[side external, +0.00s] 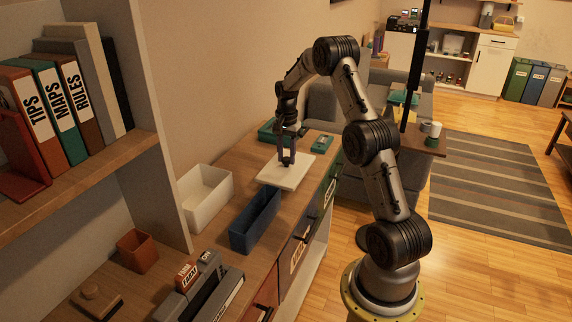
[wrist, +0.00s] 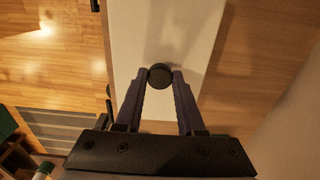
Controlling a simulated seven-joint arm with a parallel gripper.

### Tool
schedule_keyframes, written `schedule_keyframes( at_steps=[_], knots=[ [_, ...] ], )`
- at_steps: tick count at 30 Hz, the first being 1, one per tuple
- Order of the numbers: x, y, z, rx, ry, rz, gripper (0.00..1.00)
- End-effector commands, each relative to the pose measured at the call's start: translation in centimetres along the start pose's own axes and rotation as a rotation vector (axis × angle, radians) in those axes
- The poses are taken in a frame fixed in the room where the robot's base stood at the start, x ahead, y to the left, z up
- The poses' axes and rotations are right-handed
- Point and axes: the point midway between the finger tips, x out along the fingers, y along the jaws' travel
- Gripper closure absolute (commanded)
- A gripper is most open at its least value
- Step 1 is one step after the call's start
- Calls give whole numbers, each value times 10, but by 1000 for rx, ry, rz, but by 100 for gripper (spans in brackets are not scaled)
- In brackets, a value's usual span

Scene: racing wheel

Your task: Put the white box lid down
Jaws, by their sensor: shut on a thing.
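The white box lid (side external: 270,176) is a flat white slab at the counter top, beyond the blue bin. I cannot tell whether it rests on the wood or hangs just above it. My gripper (side external: 287,160) points down at the lid's middle. In the wrist view, my gripper (wrist: 160,78) is shut on the lid's round dark knob (wrist: 160,73), one finger on each side. The lid (wrist: 135,50) runs under the fingers there, and its near end is hidden by the gripper. The white box (side external: 207,196) stands open and empty-looking at the lid's left, against the wall.
A blue open bin (side external: 255,220) stands in front of the lid, near the counter's front edge. Teal items (side external: 323,145) lie behind the lid. An orange-brown cup (side external: 137,250) and a grey rack (side external: 205,285) are nearer. Bare wood (side external: 228,228) shows between the white box and blue bin.

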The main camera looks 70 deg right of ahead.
Motion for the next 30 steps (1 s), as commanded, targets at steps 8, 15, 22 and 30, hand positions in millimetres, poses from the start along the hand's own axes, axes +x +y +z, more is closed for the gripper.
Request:
schedule_keyframes(
  at_steps=[8, 15, 22, 30],
  knots=[
    [33, -2, -2, 0, -2, 2, 100],
    [35, -3, -3, 0, 1, -1, 100],
    [39, -3, -2, 0, 0, 0, 53],
    [38, -3, -2, 0, -1, 1, 32]
  ],
)
